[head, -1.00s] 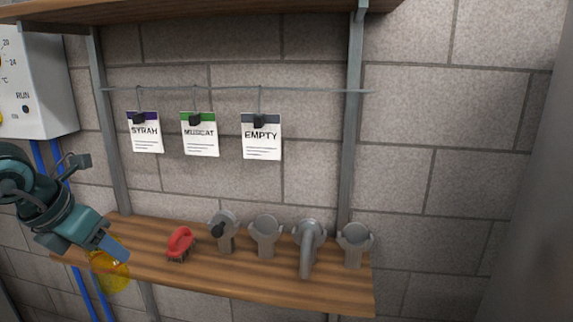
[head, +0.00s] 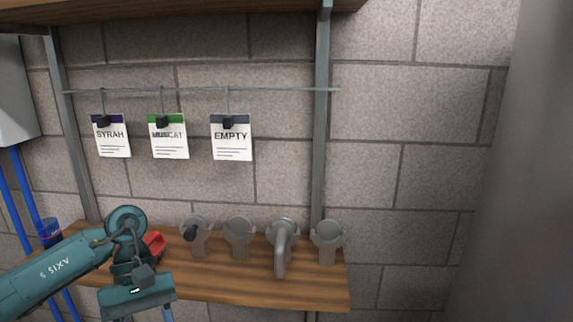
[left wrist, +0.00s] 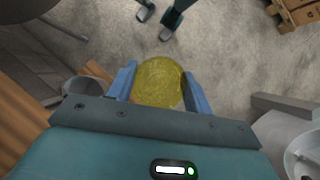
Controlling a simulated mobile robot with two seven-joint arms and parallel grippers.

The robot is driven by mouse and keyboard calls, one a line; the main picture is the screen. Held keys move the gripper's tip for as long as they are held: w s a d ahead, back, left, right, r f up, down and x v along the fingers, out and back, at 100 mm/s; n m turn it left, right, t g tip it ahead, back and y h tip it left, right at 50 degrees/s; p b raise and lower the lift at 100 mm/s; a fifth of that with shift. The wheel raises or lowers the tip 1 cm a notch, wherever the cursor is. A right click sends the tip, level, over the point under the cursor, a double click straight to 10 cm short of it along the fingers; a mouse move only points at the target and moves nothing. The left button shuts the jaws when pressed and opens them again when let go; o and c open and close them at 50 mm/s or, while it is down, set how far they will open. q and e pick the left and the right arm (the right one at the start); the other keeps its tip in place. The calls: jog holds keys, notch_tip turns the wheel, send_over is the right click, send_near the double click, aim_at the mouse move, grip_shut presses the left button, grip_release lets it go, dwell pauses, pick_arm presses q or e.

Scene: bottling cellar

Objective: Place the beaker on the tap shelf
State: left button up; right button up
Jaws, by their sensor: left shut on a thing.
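The beaker (left wrist: 160,76) shows in the left wrist view as a yellow see-through round thing between the blue fingers of my left gripper (left wrist: 160,92), which is shut on it. In the head view my left gripper (head: 150,306) is low at the left, in front of the tap shelf (head: 315,291). The beaker is hidden or below the picture there. The tap shelf is a wooden board on the block wall. My right gripper is in neither view.
Several grey tap fittings stand along the shelf, one a tap with a spout (head: 282,250). A red brush (head: 155,243) is partly behind my arm. A blue can (head: 50,233) is at the left end. Bare wood shows along the front edge.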

pick_arm(q)
jog(key=m, duration=0.1)
jog(key=s+d+f+m+y, duration=0.1)
jog(key=m, duration=0.1)
jog(key=d+m+y, duration=0.1)
jog(key=m, duration=0.1)
jog(key=shift+s+d+f+g, duration=0.1)
jog(key=shift+s+f+g, duration=0.2)
jog(key=shift+f, duration=0.1)
jog(key=shift+d+m+y, duration=0.2)
jog(key=shift+m+y, duration=0.2)
jog(key=shift+y, duration=0.1)
jog(key=shift+a+f, duration=0.15)
jog(key=shift+f, duration=0.05)
